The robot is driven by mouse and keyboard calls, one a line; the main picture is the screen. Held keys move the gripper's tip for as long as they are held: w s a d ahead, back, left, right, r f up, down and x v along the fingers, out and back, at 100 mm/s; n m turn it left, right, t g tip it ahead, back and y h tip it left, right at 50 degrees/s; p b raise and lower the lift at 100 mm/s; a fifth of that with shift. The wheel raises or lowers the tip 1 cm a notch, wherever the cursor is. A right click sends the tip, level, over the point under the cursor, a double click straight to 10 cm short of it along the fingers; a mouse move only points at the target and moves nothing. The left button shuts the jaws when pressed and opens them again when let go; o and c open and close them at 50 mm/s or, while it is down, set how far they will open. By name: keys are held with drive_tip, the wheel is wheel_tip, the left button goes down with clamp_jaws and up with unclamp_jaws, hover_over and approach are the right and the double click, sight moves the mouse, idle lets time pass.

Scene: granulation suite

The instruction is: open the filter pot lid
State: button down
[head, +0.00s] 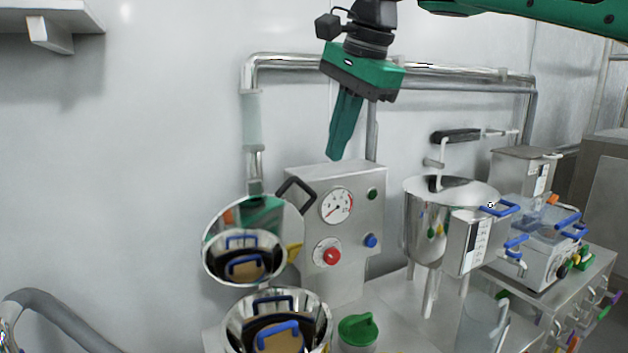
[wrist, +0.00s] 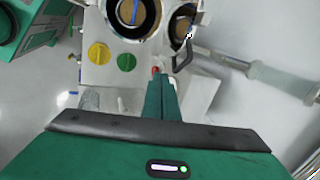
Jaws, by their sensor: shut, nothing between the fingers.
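The filter pot (head: 318,302) is a shiny round steel pot at the bottom of the head view, with its mouth uncovered. Blue-handled brown items show inside it. Its lid (head: 213,262) is tipped up behind the pot, with its mirror-like inner face towards the camera. A black lid handle (head: 296,192) sticks out at the lid's upper right. The wrist view shows the pot (wrist: 108,10) at the top and the lid handle (wrist: 183,56) beside it. My gripper (head: 336,157) is shut and empty, pointing down above the gauge box, apart from the lid; its fingers (wrist: 158,76) are together.
A grey gauge box (head: 355,265) with a red knob stands right of the lid. A green-lidded jar (head: 358,332) is in front of it. A steel hopper (head: 425,225) stands further right. Pipes (head: 300,60) run along the wall behind my gripper.

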drive_tip(key=w+a+f, duration=0.4)
drive_tip(key=w+f, duration=0.1)
drive_tip(key=f, duration=0.3)
drive_tip(key=shift+w, duration=0.4)
